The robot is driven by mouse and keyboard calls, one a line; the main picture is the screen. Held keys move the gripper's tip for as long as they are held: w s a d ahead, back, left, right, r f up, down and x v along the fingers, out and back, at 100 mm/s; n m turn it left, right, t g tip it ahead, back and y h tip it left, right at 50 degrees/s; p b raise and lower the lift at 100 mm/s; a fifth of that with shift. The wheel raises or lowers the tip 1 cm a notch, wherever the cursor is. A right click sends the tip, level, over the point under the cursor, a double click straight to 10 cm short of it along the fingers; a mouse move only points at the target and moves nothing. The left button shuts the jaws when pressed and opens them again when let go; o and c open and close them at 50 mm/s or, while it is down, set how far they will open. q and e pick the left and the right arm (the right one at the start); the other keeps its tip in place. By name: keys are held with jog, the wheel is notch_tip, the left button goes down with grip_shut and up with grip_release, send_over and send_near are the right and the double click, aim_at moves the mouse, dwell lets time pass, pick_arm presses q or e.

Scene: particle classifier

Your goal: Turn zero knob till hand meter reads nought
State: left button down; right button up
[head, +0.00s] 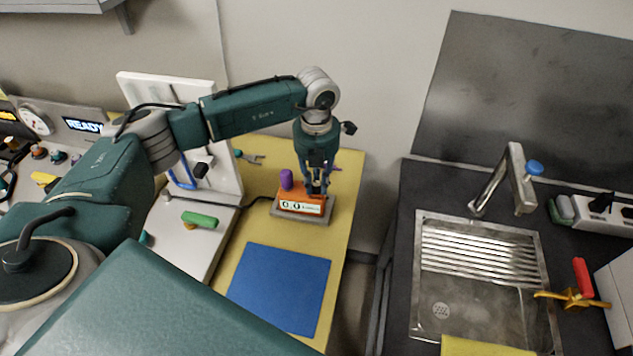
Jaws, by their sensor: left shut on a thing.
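The hand meter (289,207) is an orange box on a grey base on the yellow table. Its small white display (300,205) faces the front and seems to read 0.0, though the digits are small. A purple cylinder (286,180) stands upright at its left. My left gripper (317,188) points down onto the right part of the meter's top. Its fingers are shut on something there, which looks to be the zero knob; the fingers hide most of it. My right gripper is out of view.
A blue mat (280,288) lies in front of the meter on the yellow table (345,190). A white panel and a green-handled tool (199,219) are to the left. Pliers (250,157) lie behind. A gap separates the table from the sink counter (395,290) at right.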

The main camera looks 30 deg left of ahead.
aim_at(317, 184)
pick_arm(q)
jog(key=c, duration=1.5)
grip_release()
jog(key=shift+c, duration=0.2)
jog(key=shift+r, duration=0.15)
notch_tip(317, 184, up, 12)
